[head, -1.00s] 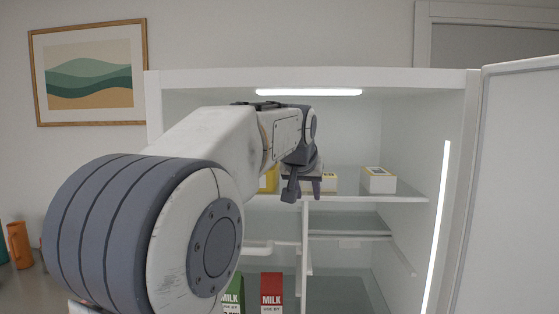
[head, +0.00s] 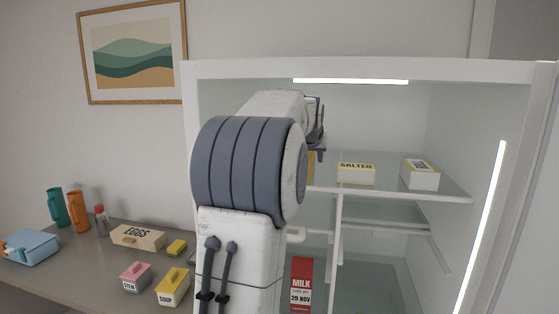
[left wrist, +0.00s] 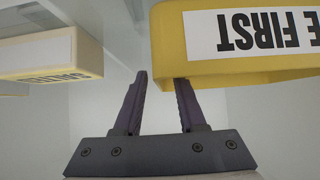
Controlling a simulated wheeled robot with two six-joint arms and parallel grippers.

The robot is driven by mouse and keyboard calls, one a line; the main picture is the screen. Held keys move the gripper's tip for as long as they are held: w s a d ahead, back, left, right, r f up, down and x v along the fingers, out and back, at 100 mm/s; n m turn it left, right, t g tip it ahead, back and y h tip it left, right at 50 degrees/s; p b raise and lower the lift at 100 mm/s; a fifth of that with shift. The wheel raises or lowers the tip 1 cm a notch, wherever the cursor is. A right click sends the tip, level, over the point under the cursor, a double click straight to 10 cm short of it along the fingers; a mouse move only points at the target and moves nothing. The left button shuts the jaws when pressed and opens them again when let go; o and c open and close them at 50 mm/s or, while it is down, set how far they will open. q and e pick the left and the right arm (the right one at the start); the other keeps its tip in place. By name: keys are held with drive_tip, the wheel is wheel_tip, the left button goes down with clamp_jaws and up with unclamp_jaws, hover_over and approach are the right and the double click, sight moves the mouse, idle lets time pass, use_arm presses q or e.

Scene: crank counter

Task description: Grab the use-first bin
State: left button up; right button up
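The yellow use-first bin (left wrist: 240,71) fills the upper right of the left wrist view, with its white label upside down. In the head view only a yellow strip of it (head: 310,168) shows on the upper fridge shelf, mostly hidden by my left arm. My left gripper (left wrist: 160,80) has its two fingers apart. One finger stands left of the bin, clear of it. The other reaches up to the bin's lower edge, where its tip is hidden; I cannot tell whether it touches. In the head view the gripper (head: 317,150) is partly hidden. My right gripper is not in view.
A salted box (head: 356,174) and another white box (head: 420,176) share the shelf (head: 400,193). A red milk carton (head: 302,285) stands below. The fridge's side wall (head: 191,120) is close to my arm. The counter at left holds an egg box (head: 137,238) and several containers.

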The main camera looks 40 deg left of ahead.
use_arm(q)
drive_tip(key=shift+x, duration=1.1)
clamp_jaws()
drive_tip(key=shift+r, duration=0.1)
idle(0.5)
